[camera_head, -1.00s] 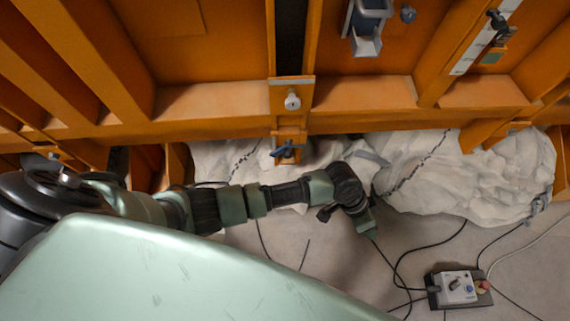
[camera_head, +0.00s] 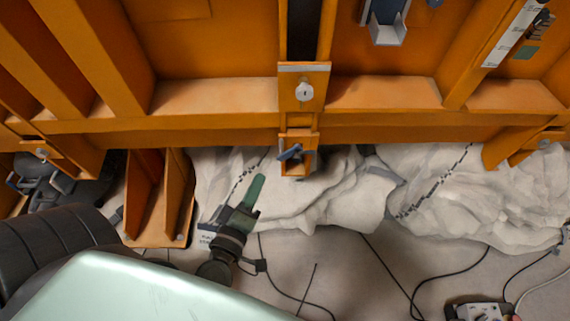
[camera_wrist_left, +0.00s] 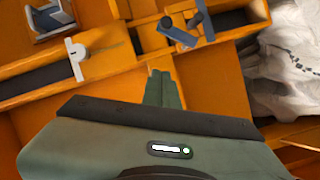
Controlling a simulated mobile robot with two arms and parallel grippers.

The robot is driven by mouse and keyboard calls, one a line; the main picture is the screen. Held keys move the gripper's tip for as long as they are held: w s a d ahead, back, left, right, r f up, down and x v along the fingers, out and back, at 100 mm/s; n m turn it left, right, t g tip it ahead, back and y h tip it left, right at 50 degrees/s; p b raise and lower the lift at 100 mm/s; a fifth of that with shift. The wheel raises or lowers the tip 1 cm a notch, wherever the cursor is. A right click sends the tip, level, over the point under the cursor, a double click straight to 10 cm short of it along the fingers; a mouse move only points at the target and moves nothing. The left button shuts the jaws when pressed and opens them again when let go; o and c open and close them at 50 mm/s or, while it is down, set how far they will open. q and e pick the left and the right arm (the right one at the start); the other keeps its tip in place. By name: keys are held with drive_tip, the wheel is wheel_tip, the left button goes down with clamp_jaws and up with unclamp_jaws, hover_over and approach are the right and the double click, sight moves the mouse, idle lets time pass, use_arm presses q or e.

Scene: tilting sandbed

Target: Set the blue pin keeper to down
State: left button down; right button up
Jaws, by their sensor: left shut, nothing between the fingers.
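The blue pin keeper (camera_head: 290,152) is a small lever on an orange bracket (camera_head: 297,170) below the frame's cross beam. It leans at a slant in the head view. In the left wrist view the blue keeper (camera_wrist_left: 178,33) sits at the upper middle, with a grey-blue pin or bar beside it. My left gripper (camera_head: 259,179) has green fingers, shut and empty, pointing up, below and left of the keeper. Its fingertips (camera_wrist_left: 160,73) show in the left wrist view, apart from the keeper in the picture. My right gripper is not in view.
A white round knob (camera_head: 303,92) sits on an orange plate above the bracket. A grey chute (camera_head: 385,28) hangs at the upper right. White crumpled sheeting (camera_head: 340,200) lies below the beam. Cables run over the floor to a control box (camera_head: 478,311). An orange post (camera_head: 158,205) stands left.

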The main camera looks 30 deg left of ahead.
use_arm(q)
drive_tip(key=w+d+f, duration=0.1)
drive_tip(key=w+f, duration=0.1)
drive_tip(key=w, duration=0.8)
drive_tip(key=shift+w+d, duration=0.3)
drive_tip(key=shift+w, duration=0.1)
drive_tip(key=shift+r, duration=0.1)
